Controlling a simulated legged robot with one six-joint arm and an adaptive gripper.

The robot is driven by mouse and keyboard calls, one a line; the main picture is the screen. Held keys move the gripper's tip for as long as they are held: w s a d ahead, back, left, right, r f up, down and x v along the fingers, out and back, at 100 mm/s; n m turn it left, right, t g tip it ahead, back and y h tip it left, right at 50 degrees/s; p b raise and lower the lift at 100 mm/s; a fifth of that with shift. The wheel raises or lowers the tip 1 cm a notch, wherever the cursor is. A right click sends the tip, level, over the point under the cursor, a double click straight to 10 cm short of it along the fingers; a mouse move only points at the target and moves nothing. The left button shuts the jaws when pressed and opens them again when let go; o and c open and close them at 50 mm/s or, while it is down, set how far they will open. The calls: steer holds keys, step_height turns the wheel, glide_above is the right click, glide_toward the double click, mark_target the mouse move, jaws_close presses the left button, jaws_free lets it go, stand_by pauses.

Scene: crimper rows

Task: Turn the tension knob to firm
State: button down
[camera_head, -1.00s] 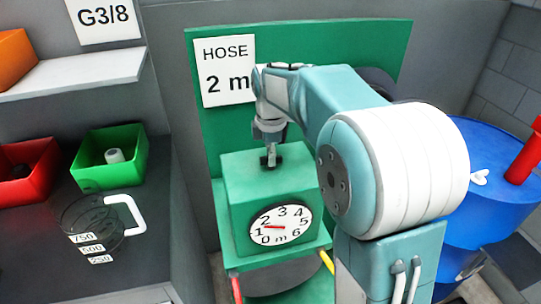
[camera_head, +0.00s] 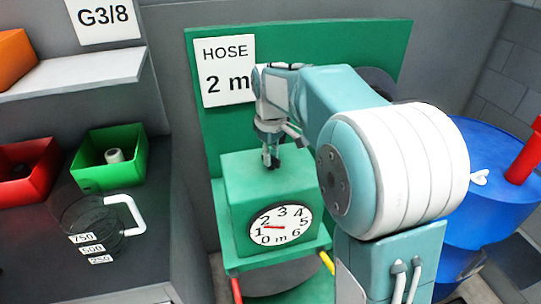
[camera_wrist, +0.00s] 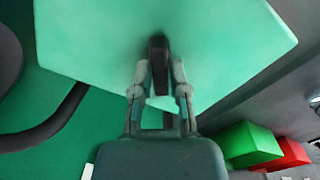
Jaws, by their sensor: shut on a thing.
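The green box (camera_head: 240,205) has a white dial (camera_head: 280,224) on its front, marked 0 to 6 with an "m". Its red needle points left, near 1. A dark, narrow tension knob (camera_wrist: 158,50) stands on the box top. My gripper (camera_head: 270,161) reaches down to the box top from above. In the wrist view, my gripper (camera_wrist: 158,78) has one finger on each side of the knob and is shut on it. In the head view the fingers mostly hide the knob. I see no readable firm mark.
A sign reading "HOSE 2 m" (camera_head: 226,71) is on the green panel behind. Left are a clear measuring jug (camera_head: 95,232), a green bin (camera_head: 95,178) and a red bin (camera_head: 32,185). A blue drum (camera_head: 485,205) stands at right, beyond my arm.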

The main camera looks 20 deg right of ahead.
steer(key=m, duration=0.6)
steer(key=shift+m, duration=0.3)
steer(key=m, duration=1.2)
steer(key=shift+m, duration=0.3)
steer(key=m, duration=0.5)
steer(key=shift+m, duration=0.4)
steer(key=c, duration=0.6)
jaws_free()
steer(key=shift+a, duration=0.1)
steer(key=shift+c, duration=0.2)
